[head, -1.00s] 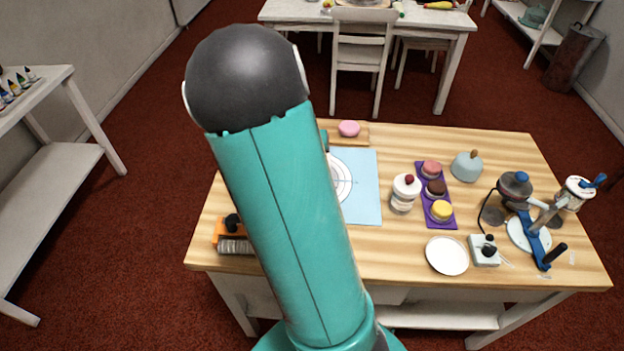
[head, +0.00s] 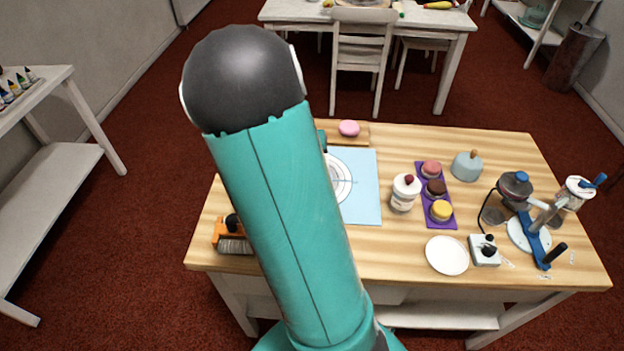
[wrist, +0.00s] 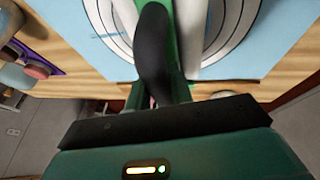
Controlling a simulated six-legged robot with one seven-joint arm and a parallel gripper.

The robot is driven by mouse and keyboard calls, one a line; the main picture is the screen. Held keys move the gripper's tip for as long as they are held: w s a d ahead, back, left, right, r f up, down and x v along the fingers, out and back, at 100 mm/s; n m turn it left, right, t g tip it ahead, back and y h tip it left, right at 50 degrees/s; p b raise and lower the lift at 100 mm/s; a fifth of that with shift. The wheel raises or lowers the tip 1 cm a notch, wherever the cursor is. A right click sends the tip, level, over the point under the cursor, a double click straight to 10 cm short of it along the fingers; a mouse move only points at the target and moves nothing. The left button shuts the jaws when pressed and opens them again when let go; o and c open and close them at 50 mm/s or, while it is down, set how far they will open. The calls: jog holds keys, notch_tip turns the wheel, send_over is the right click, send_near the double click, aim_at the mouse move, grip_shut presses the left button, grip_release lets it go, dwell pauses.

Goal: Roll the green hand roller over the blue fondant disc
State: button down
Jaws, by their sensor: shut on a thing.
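My gripper (wrist: 153,92) shows in the wrist view, shut on the black handle (wrist: 152,48) of the green hand roller. The handle runs up the picture between the jaws, with a strip of green beside it at the top. A blue mat (head: 364,190) with printed black rings lies on the table; its rings (wrist: 230,25) also fill the top of the wrist view, beyond the roller. I cannot make out the blue fondant disc in either view. My arm covers the left of the mat and hides the gripper in the head view.
Right of the mat stand a cherry-topped jar (head: 404,193), a purple tray (head: 448,215) of small cakes, a white plate (head: 447,256) and a blue-and-white device (head: 530,235). An orange brush-like tool (head: 230,236) lies at the left edge. A pink disc (head: 349,128) sits behind.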

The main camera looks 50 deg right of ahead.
jog(key=shift+s+a+f, duration=0.1)
jog(key=shift+a+f, duration=0.05)
jog(key=shift+w+a, duration=0.25)
jog(key=shift+w, duration=0.1)
jog(key=shift+s+d, duration=0.1)
dwell(0.5)
jog(key=shift+s+d, duration=0.35)
jog(key=shift+s+d, duration=0.3)
jog(key=shift+s, duration=0.2)
jog(key=shift+w+a, duration=0.1)
